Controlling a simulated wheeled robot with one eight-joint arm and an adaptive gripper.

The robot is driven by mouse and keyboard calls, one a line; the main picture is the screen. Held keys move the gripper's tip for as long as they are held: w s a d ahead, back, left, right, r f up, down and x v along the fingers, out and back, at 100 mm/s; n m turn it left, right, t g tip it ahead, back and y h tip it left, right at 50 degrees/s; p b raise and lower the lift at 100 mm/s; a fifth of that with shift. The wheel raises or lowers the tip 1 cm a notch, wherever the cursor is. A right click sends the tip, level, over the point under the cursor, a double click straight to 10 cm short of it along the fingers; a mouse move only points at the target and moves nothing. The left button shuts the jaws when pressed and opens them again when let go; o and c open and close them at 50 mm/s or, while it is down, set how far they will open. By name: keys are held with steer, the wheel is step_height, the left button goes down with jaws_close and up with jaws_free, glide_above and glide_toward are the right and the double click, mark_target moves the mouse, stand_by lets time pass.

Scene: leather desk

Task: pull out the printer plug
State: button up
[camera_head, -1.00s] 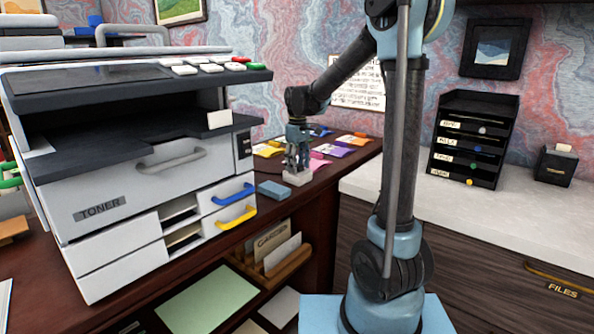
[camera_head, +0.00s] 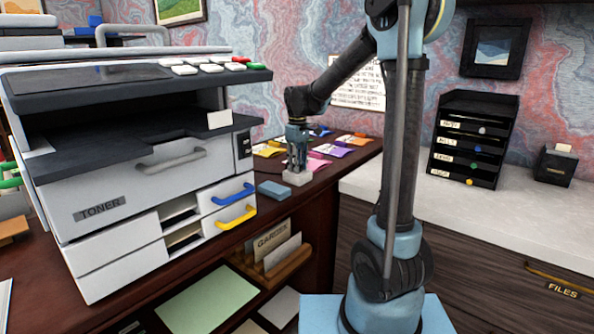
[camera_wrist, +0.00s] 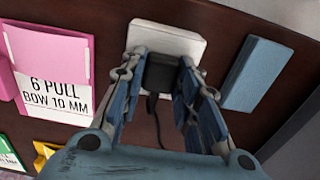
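A black plug (camera_wrist: 160,72) with a dark cord sits in a white socket block (camera_wrist: 168,36) on the dark wooden desk. The socket block also shows in the head view (camera_head: 297,179); the plug is hard to make out there. My gripper (camera_wrist: 160,68) is shut on the plug, with one finger against each side, just above the block. It shows in the head view (camera_head: 297,170) as pointing down over the socket block. The large white printer (camera_head: 100,208), labelled TONER, stands to the left on the desk.
A blue block (camera_head: 274,191) lies beside the socket block, close to my gripper; it also shows in the wrist view (camera_wrist: 257,73). Colored note cards, including a pink one (camera_wrist: 48,58), lie around. A black drawer organizer (camera_head: 473,140) stands on the right counter.

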jaws_close()
steer(key=shift+r, duration=0.2)
steer(key=shift+r, duration=2.8)
